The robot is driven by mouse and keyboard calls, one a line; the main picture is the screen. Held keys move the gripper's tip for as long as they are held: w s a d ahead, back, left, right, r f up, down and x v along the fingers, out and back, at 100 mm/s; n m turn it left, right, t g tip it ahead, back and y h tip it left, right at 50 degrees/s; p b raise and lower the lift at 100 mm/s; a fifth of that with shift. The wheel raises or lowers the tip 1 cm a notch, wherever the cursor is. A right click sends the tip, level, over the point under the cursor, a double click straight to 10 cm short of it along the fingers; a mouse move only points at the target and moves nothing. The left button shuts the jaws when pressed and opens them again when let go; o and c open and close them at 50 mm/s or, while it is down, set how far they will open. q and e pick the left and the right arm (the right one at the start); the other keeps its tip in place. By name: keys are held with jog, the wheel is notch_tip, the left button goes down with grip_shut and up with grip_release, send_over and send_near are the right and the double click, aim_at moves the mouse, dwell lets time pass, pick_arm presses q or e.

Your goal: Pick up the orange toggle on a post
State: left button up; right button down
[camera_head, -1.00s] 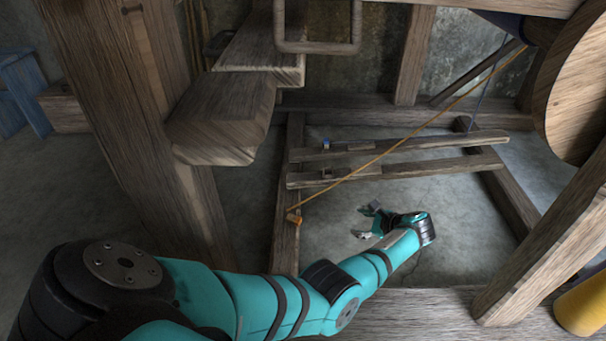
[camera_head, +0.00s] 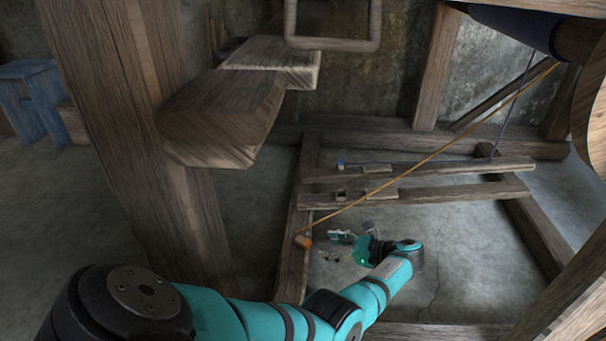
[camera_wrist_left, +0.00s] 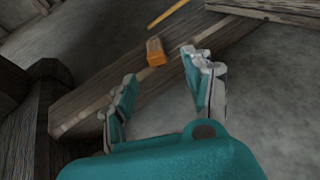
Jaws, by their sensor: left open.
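The orange toggle (camera_head: 304,242) sits at the wooden floor beam (camera_head: 293,262) on the left of the lower frame, at the lower end of an orange cord (camera_head: 430,157). In the left wrist view the toggle (camera_wrist_left: 155,51) is a small orange block beyond the fingers, about midway between them. Its post cannot be made out clearly. My left gripper (camera_head: 345,248) is open and empty, a little to the right of the toggle and apart from it. Its two fingers also show in the left wrist view (camera_wrist_left: 158,80). My right gripper is not seen.
Two treadle-like bars (camera_head: 440,191) lie across the frame behind the gripper. A thick wooden post (camera_head: 140,130) and a jutting beam (camera_head: 215,120) stand at the left. A blue stool (camera_head: 35,100) is at the far left. Bare floor (camera_head: 450,240) lies right of my arm.

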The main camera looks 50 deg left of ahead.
aim_at(310, 244)
pick_arm(q)
jog(key=b+x, duration=0.1)
jog(key=x, duration=0.1)
jog(key=b+x, duration=0.1)
jog(key=x, duration=0.1)
jog(key=b+x, duration=0.1)
jog(key=x, duration=0.1)
jog(key=shift+s+d+b, duration=0.1)
jog(key=shift+s+b, duration=0.15)
jog(key=shift+b, duration=0.15)
jog(key=shift+r, duration=0.15)
jog(key=c, duration=0.9)
jog(key=shift+c, duration=0.2)
